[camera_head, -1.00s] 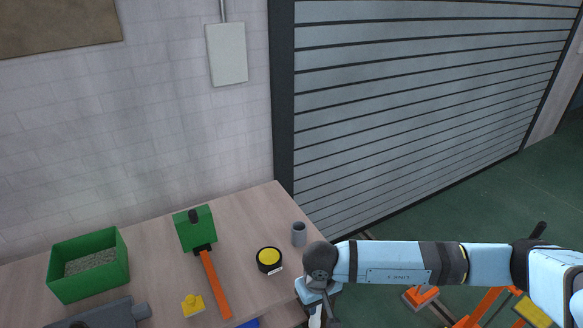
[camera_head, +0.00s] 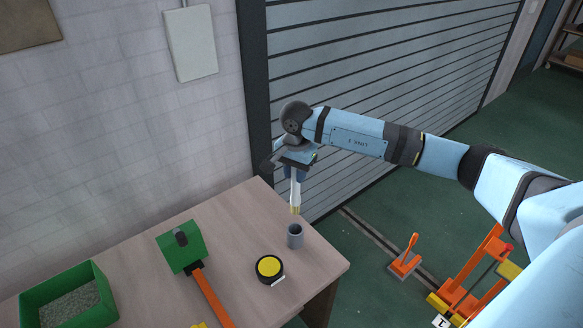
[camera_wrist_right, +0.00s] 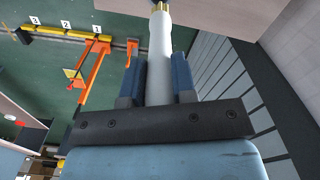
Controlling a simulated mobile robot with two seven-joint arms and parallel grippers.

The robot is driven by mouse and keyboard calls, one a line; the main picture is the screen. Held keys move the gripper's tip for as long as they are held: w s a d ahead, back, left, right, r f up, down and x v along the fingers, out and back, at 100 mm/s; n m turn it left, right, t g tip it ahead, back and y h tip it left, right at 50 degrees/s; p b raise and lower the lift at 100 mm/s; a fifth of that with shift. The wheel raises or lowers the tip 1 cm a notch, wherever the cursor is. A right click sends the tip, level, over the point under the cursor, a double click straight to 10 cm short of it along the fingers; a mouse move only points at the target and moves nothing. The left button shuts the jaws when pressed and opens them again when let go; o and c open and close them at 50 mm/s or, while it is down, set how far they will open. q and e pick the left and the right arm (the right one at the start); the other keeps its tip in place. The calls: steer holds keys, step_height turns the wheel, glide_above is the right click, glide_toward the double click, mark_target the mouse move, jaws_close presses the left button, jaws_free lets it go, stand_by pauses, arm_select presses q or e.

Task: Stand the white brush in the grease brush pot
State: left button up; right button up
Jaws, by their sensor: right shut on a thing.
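The white brush (camera_head: 295,193) hangs upright from my right gripper (camera_head: 294,176), its yellowish bristle end pointing down. The grey grease brush pot (camera_head: 295,237) stands near the table's back right corner, almost directly below the brush in the head view. The brush tip shows just above the pot's rim; I cannot tell the exact gap or depth offset. In the right wrist view the gripper's blue fingers (camera_wrist_right: 159,80) are shut on the brush's white handle (camera_wrist_right: 160,55). My left gripper is not in view.
A round black and yellow tin (camera_head: 269,268) stands in front of the pot.

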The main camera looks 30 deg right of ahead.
mark_target(295, 199)
steer(key=shift+s+f, duration=0.2)
steer(key=shift+f, duration=0.45)
step_height(295, 199, down, 2)
steer(key=shift+w+f+b, duration=0.1)
steer(key=shift+b, duration=0.4)
steer(key=shift+f+b, duration=0.4)
steer(key=shift+f, duration=0.85)
step_height(295, 199, down, 5)
steer(key=b, duration=0.4)
steer(key=shift+r+b, duration=0.1)
steer(key=shift+b, duration=0.2)
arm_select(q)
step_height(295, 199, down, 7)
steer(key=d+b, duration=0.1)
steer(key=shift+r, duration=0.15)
arm_select(e)
steer(key=shift+f, duration=0.6)
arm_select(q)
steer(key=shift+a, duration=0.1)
arm_select(e)
steer(key=o, duration=1)
